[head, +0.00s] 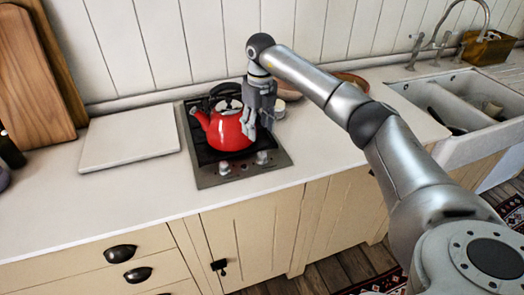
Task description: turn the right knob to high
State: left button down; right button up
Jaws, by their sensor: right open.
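A small hob (232,176) is set in the white worktop, with two knobs on its front panel. The right knob (262,158) is at the panel's right side, and the left knob (225,168) is to its left. I cannot read the right knob's setting. A red kettle (226,131) with a black handle stands on the hob. My right gripper (258,130) hangs open, fingers down, in front of the kettle's right side and above and behind the right knob in the picture. It appears apart from the knob. My left gripper is not in view.
A white board (128,142) lies left of the hob, and wooden boards (32,75) lean on the wall. Bowls (288,91) stand behind my right arm. A white double sink (462,105) is at the right. Free worktop (95,210) lies at the front left.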

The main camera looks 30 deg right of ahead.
aim_at(262, 154)
jog(key=f+p, duration=0.1)
jog(key=f, duration=0.2)
jog(key=f+p, duration=0.1)
jog(key=f, duration=0.3)
jog(key=d+f+p, duration=0.1)
jog(key=f, duration=0.2)
jog(key=shift+s+f, duration=0.15)
jog(key=shift+c, duration=0.2)
jog(key=c, duration=1)
